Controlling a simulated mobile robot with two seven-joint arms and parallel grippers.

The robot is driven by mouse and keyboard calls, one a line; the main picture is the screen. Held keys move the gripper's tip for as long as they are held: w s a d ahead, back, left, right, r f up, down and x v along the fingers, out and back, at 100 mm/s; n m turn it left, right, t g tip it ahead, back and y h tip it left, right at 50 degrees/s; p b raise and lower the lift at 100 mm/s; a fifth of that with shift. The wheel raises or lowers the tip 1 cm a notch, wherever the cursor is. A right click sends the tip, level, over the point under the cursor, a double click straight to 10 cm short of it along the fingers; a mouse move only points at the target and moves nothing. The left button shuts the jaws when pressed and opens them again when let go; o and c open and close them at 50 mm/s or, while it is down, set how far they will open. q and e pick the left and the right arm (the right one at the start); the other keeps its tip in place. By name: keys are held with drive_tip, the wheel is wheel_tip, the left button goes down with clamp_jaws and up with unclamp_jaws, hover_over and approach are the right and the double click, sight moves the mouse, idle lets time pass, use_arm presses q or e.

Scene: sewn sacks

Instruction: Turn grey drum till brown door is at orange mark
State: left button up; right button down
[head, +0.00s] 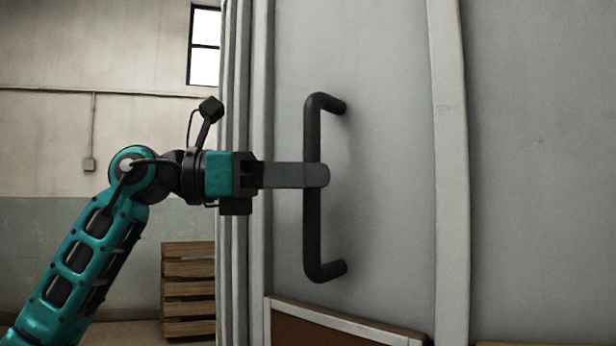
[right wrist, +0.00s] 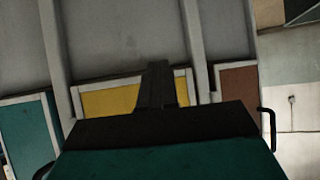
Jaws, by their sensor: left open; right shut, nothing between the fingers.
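The grey drum (head: 385,160) fills the middle and right of the head view, with upright ribs and a black bar handle (head: 313,225). My left gripper (head: 318,175) is open at the handle's middle; its near finger crosses in front of the bar. The other finger is hidden, and I cannot tell whether either touches. The brown door (head: 335,328) shows its top at the bottom of the head view, and also at right in the right wrist view (right wrist: 238,88). My right gripper (right wrist: 157,82) is shut and empty, in front of a yellow door (right wrist: 108,100). No orange mark is visible.
A teal door (right wrist: 30,138) is left of the yellow one in the right wrist view. A wooden slatted crate or pallet stack (head: 188,285) stands by the wall, left of the drum. The wall (head: 60,140) behind has a window.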

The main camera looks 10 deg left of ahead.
use_arm(q)
drive_tip(key=b+v, duration=0.1)
drive_tip(key=v, duration=1.1)
drive_tip(key=shift+a, duration=0.1)
